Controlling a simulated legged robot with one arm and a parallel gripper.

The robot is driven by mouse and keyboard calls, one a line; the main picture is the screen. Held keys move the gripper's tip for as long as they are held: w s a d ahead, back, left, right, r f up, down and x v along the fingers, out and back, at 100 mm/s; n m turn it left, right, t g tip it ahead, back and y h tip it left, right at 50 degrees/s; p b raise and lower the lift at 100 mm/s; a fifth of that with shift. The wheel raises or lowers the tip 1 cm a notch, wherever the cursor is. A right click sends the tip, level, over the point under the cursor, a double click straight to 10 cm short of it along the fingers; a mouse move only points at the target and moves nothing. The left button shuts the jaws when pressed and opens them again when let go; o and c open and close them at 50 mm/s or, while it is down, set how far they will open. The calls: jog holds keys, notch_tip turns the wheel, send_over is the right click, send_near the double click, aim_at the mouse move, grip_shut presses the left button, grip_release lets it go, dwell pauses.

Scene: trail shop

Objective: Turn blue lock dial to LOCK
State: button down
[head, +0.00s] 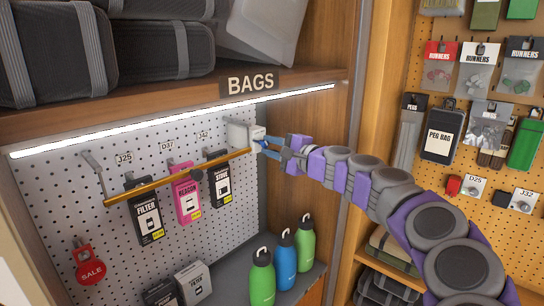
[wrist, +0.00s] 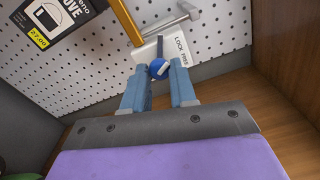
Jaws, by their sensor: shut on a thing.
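The blue lock dial (wrist: 158,69) sits on a white lock box with the words LOCK and FREE (wrist: 181,50). In the head view the white lock box (head: 241,134) is at the right end of an orange bar. My gripper (wrist: 160,75) has its two blue fingers on either side of the dial, shut on it. In the head view my gripper (head: 274,144) reaches the box from the right and hides most of the dial. The dial has a pale mark; I cannot tell clearly which word it points at.
The orange bar (head: 175,179) runs in front of hanging FILTER (head: 146,216), pink (head: 187,197) and STOVE (head: 219,181) packs. A red SALE tag (head: 88,264) hangs at left. Bottles (head: 285,262) stand below. A wooden side wall (head: 308,124) is close to my arm.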

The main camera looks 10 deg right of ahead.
jog(key=shift+a+f+n+b, duration=0.1)
jog(key=shift+f+n+b, duration=0.15)
jog(key=shift+n+b, duration=0.9)
jog(key=shift+n, duration=0.35)
jog(key=c, duration=0.9)
grip_release()
jog(key=shift+r, duration=0.1)
jog(key=shift+p+v, duration=1.4)
jog(key=shift+v, duration=7.35)
jog(key=shift+w, duration=0.1)
